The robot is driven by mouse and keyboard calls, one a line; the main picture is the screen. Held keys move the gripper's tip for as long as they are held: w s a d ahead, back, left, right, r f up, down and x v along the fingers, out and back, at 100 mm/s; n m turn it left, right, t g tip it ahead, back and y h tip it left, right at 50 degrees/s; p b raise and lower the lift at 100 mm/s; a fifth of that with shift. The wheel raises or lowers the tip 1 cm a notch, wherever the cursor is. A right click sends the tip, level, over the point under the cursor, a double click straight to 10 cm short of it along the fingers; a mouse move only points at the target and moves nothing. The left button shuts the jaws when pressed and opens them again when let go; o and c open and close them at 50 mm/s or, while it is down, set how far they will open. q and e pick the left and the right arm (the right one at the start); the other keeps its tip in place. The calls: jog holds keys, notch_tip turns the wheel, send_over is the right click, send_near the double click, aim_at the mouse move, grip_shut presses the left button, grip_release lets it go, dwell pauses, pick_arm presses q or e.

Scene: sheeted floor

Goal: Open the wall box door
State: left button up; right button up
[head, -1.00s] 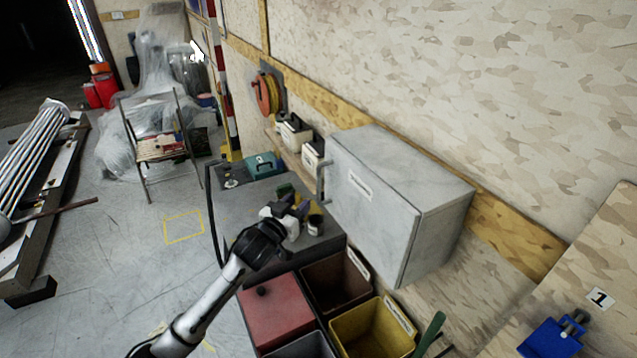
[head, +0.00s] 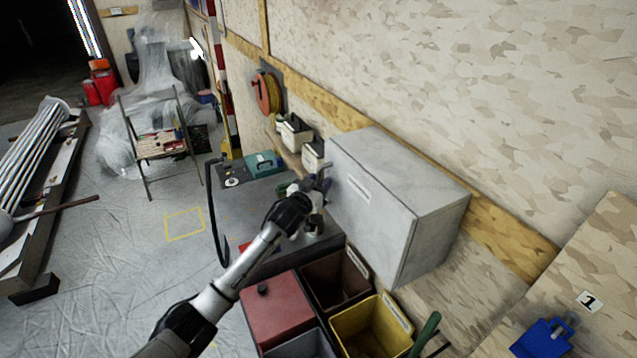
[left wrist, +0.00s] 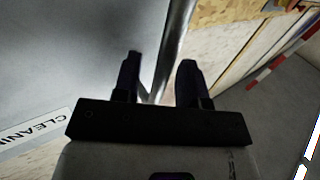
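The grey wall box (head: 425,190) is fixed to the wall at centre right. Its labelled door (head: 370,205) looks shut, lying flush with the body. A vertical bar handle is at the door's far left edge, mostly hidden by my gripper in the head view. My left gripper (head: 318,182) is at that edge. In the left wrist view, the metal handle (left wrist: 178,45) runs between the two open fingers of the gripper (left wrist: 161,66), which appear apart from it. The door's label (left wrist: 35,130) shows at lower left there. My right gripper is not in view.
Below the box are a dark workbench (head: 262,195), a red-lidded bin (head: 277,308), a brown bin (head: 335,285) and a yellow bin (head: 375,330). White containers (head: 294,132) and a hose reel (head: 267,93) are farther along the wall. Floor at left is partly clear.

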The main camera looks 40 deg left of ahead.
pick_arm(q)
grip_shut()
dwell(0.4)
